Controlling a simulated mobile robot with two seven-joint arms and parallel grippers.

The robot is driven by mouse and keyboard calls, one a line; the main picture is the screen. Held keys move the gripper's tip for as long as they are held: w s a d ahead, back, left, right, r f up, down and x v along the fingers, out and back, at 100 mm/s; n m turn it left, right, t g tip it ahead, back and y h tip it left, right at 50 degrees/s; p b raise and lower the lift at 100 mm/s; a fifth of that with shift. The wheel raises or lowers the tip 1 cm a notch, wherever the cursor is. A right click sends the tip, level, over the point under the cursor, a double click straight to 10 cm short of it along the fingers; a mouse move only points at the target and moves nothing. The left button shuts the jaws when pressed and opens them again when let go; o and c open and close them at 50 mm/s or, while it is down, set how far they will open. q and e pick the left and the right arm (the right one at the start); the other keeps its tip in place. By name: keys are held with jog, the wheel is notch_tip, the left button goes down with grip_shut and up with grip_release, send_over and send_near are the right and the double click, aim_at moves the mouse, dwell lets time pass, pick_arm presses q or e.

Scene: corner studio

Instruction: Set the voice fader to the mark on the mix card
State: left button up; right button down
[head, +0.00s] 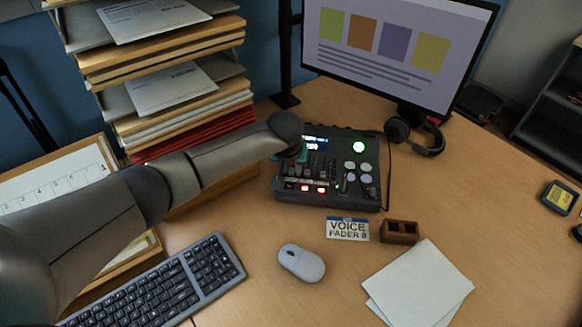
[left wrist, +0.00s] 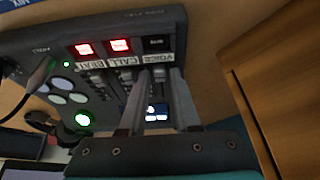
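The dark mixer (head: 345,203) sits on the desk with faders, round buttons and a lit display. In the left wrist view it shows labels VOICE, CALL and BEAT above the fader slots. My left gripper (left wrist: 158,77) has its two fingers apart at the VOICE column. The voice fader's light cap (left wrist: 160,73) shows between the fingertips; I cannot tell if they touch it. In the head view my left gripper (head: 302,154) is over the mixer's left side, mostly hidden by its wrist. The mix card (head: 347,229) in front of the mixer reads VOICE FADER 8. My right gripper is not in view.
A mouse (head: 301,263), keyboard (head: 165,290) and white paper (head: 420,287) lie in front. Headphones (head: 430,139) and a monitor (head: 395,50) stand behind. Loaded paper trays (head: 160,85) rise at left. The desk's right side is mostly clear.

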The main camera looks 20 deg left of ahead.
pick_arm(q)
grip_shut()
dwell(1.1)
